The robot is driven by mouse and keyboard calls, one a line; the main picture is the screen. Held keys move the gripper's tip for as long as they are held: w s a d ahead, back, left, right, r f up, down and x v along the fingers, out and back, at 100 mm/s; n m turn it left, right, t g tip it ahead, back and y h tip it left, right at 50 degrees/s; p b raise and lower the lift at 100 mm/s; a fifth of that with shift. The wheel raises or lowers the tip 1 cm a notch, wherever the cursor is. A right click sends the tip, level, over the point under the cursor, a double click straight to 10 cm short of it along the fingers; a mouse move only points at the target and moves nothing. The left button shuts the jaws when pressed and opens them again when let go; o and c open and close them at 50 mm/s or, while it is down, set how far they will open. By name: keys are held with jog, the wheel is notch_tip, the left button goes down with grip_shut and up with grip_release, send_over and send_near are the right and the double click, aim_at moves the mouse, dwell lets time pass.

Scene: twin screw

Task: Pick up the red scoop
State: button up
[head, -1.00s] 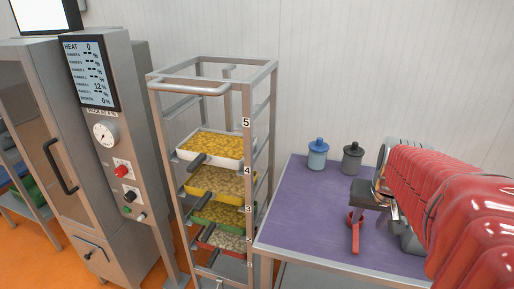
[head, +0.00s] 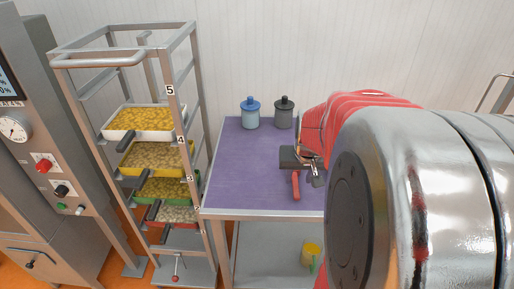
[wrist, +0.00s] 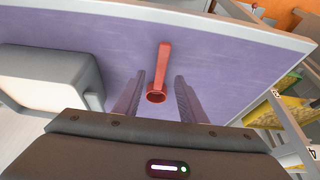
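The red scoop (head: 296,184) lies on the purple table top (head: 240,165), its handle toward the front edge in the head view. In the wrist view the scoop (wrist: 164,62) shows its round bowl end nearest me, in the gap between my two fingers. My gripper (wrist: 158,88) is open, with a finger on each side of the bowl and no visible contact. I cannot tell how far above the table the fingertips are. In the head view my gripper (head: 298,158) is over the scoop's far end and hides it.
A blue jar (head: 250,114) and a dark grey jar (head: 284,113) stand at the table's back. A rack (head: 186,110) with several filled trays stands left of the table. A grey box with a pale panel (wrist: 45,80) is left in the wrist view. The table's left part is clear.

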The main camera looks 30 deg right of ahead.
aim_at(295, 184)
jog(key=shift+x, duration=2.6)
jog(key=shift+a, duration=0.1)
jog(key=shift+c, duration=0.3)
grip_shut()
